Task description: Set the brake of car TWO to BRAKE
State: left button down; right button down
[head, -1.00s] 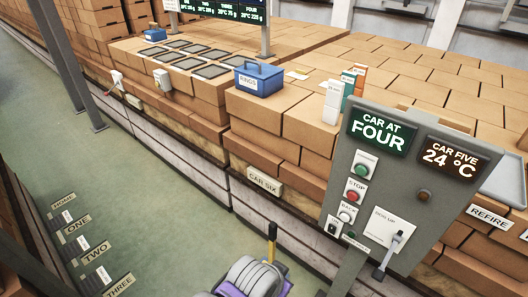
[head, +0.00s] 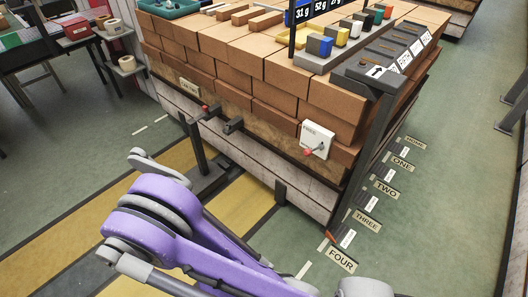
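A stack of bricks rides on a pale-sided car (head: 300,196) in the middle of the head view. A small cream label (head: 188,87) is on its near side, too small to read surely. Low beside it is a small red knob (head: 205,108) near a dark bracket (head: 233,126). A white plate with a red-knobbed lever (head: 316,140) is fixed near the car's right corner; its lettering is not readable. I cannot tell which car this is or its brake's setting. My purple arm (head: 150,215) crosses the lower left; neither gripper's fingers show.
Floor plates read HOME, ONE, TWO (head: 386,190), THREE and FOUR (head: 341,259) along the right. Scales with coloured blocks (head: 342,36) stand on the bricks. A bench (head: 60,46) is at the upper left. The green floor on the right is mostly open.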

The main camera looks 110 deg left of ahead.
aim_at(307, 153)
jog(key=u, duration=3.25)
jog(key=i+l, duration=0.15)
jog(key=i, duration=0.45)
jog(key=i+l+u, duration=0.1)
jog(key=i, duration=0.45)
